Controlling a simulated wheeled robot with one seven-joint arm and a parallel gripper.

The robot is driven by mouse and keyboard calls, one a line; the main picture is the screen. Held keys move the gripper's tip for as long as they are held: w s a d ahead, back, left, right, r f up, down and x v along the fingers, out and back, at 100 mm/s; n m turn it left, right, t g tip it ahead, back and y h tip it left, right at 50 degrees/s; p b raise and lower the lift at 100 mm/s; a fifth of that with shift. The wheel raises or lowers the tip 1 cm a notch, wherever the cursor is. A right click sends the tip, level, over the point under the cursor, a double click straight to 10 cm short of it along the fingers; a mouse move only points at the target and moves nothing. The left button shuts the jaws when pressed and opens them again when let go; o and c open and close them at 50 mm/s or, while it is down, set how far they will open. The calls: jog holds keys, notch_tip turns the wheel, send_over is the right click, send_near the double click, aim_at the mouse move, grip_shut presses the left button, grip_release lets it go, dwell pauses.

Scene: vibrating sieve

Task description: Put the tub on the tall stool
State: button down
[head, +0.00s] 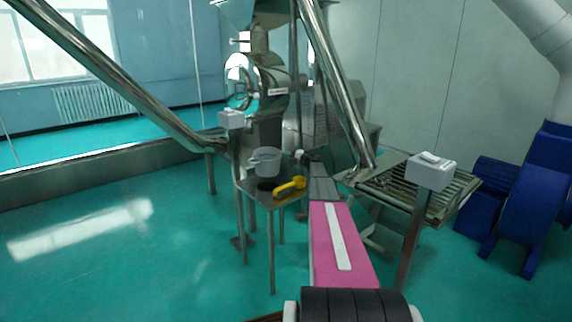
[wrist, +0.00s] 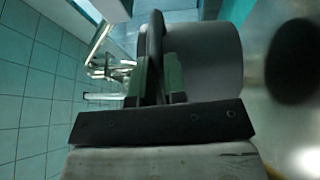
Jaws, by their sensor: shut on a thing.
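The grey tub (head: 266,157) is over the far part of the metal stool top in the head view. In the wrist view the tub (wrist: 205,62) fills the upper middle, and its dark handle (wrist: 155,35) is between my fingers. My gripper (wrist: 158,82) is shut on the tub; its fingertips are hard to make out in the head view. The tall stool (head: 249,184) has a square metal top on thin legs. A dark round patch lies below the tub; I cannot tell whether the tub touches the top.
A yellow scoop (head: 290,187) lies on the stool's front right part. Steel sieve machinery (head: 268,85) stands behind. A post with a grey box (head: 231,119) is close to the stool's left side. A slatted metal frame (head: 395,183) stands right. Floor at left is clear.

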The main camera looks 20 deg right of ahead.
jog(key=shift+f, duration=1.95)
jog(key=c, duration=1.2)
grip_release()
jog(key=shift+f, duration=0.1)
jog(key=shift+o, duration=0.2)
jog(key=v, duration=1.2)
jog(key=shift+d, duration=0.1)
